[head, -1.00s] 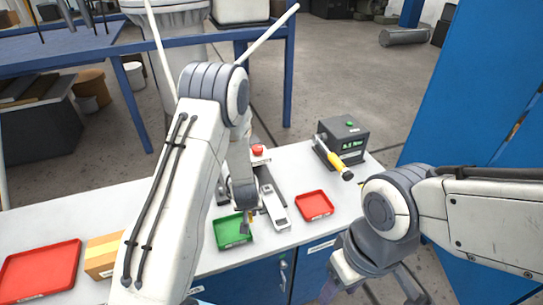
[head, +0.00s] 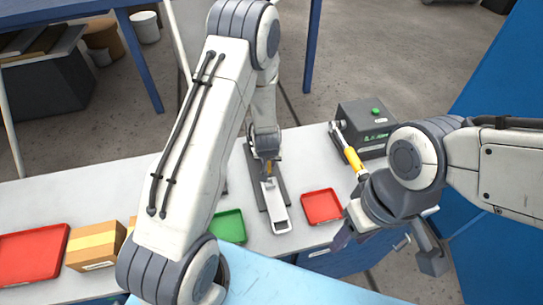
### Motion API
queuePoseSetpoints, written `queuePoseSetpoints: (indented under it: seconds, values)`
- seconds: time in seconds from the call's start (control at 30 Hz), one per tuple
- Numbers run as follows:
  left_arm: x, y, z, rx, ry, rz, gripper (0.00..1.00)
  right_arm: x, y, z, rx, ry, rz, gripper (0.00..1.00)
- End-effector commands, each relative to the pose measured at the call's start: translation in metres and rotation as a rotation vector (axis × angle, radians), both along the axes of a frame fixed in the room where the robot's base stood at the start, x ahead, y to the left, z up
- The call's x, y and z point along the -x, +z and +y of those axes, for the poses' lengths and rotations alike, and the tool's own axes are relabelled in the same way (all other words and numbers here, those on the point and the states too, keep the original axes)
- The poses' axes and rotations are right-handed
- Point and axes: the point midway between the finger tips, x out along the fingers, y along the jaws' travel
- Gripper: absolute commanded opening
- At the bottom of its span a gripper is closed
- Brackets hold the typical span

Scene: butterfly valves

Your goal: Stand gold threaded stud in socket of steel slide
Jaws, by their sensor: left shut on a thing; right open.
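The steel slide (head: 279,211) lies on the white bench in the middle of the head view, a long light piece on a dark base. My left gripper (head: 267,168) is over its far part, shut on the gold stud (head: 269,167), of which only a small gold bit shows. The socket is hidden by the gripper, and I cannot tell whether the stud touches the slide. My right gripper (head: 388,248) is open and empty off the front edge of the bench, at the right.
A green tray (head: 231,226) is left of the slide and a red tray (head: 322,206) right of it. A dark box with a green button (head: 364,118) and a yellow-handled tool (head: 353,159) stand at the back right. A cardboard box (head: 95,245) and larger red tray (head: 31,256) are at left.

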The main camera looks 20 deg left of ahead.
Motion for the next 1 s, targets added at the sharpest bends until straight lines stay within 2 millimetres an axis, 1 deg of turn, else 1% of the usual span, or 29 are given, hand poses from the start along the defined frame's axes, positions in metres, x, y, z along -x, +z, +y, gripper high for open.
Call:
queuePoseSetpoints:
  seconds: [0.17, 0.5, 0.6, 0.73, 1.0]
  values:
    - [0.0, -0.01, -0.002, 0.0, -0.002, 0.0, 0.0, 0.0, -0.009, 0.0, 0.0, 0.001, 0.0, 0.5]
    - [0.0, -0.04, 0.0, 0.0, 0.0, 0.0, 0.0, 0.0, -0.038, 0.0, 0.0, 0.003, 0.0, 0.5]
    - [0.0, -0.047, 0.0, 0.0, 0.0, 0.0, 0.0, 0.0, -0.044, 0.0, 0.0, 0.004, 0.0, 0.5]
    - [0.0, -0.051, 0.001, 0.0, 0.001, 0.0, 0.0, 0.0, -0.047, 0.0, 0.0, 0.005, 0.0, 0.5]
    - [0.0, -0.051, 0.001, 0.0, 0.001, 0.0, 0.0, 0.0, -0.047, 0.0, 0.0, 0.005, 0.0, 0.5]
